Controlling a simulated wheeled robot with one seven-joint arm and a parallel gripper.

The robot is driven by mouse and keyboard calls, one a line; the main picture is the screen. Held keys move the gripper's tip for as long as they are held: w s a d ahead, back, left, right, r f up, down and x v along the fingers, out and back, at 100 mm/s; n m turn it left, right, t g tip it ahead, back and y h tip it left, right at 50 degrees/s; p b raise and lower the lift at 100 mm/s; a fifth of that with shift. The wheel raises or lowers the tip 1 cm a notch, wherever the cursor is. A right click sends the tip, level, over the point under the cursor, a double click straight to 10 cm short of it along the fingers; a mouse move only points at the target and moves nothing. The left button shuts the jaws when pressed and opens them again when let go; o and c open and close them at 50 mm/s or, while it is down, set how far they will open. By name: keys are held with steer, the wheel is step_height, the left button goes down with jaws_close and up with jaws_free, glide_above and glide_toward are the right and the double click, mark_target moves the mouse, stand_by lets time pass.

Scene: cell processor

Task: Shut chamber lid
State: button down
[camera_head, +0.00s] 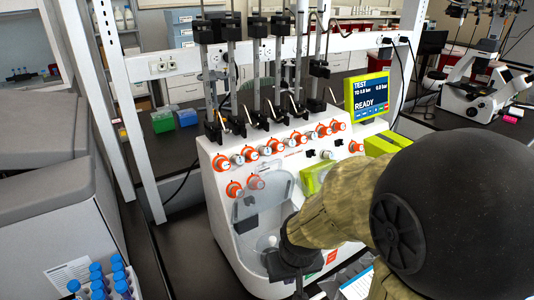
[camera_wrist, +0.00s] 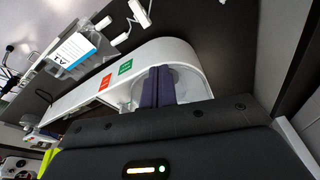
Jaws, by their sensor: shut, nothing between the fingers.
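The white cell processor (camera_head: 215,165) stands on the dark bench with its round chamber (camera_head: 262,242) at the front. The clear chamber lid (camera_head: 263,192) is raised and leans up against the machine's front face, above the chamber opening. My gripper (camera_head: 299,284) is shut and empty, pointing down at the front right of the chamber. My arm hides the right part of the chamber. In the wrist view, the shut fingers (camera_wrist: 159,86) lie across the view of the chamber's white rim (camera_wrist: 190,58). I cannot tell whether they touch it. The lid is not clear in that view.
The lit screen (camera_head: 368,96) shows READY. Orange-ringed knobs (camera_head: 266,150) line the machine above the lid. Blue-capped tubes (camera_head: 98,278) stand at the lower left by a large grey instrument (camera_head: 50,215).

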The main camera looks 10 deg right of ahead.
steer(key=w+r+n+p, duration=0.1)
steer(key=w+r+p, duration=0.4)
steer(key=r, duration=0.4)
steer(key=w+r+n+p, duration=0.1)
steer(key=w+r+p, duration=0.4)
steer(key=r, duration=0.5)
steer(key=w+r+n+y+p, duration=0.1)
steer(key=w+r+p, duration=0.4)
steer(key=w+r, duration=0.3)
step_height(320, 180, up, 2)
steer(key=shift+w+d+r+n+t+p, duration=0.15)
steer(key=shift+r+n+t+p, duration=0.15)
steer(key=shift+n+p, duration=0.1)
steer(key=shift+f, duration=0.2)
steer(key=p, duration=0.3)
glide_above(265, 176)
steer(key=w, duration=0.1)
step_height(265, 176, down, 9)
steer(key=shift+w+d+f, duration=0.1)
steer(key=shift+f, duration=0.05)
steer(key=shift+f+b, duration=0.1)
steer(key=shift+b, duration=0.4)
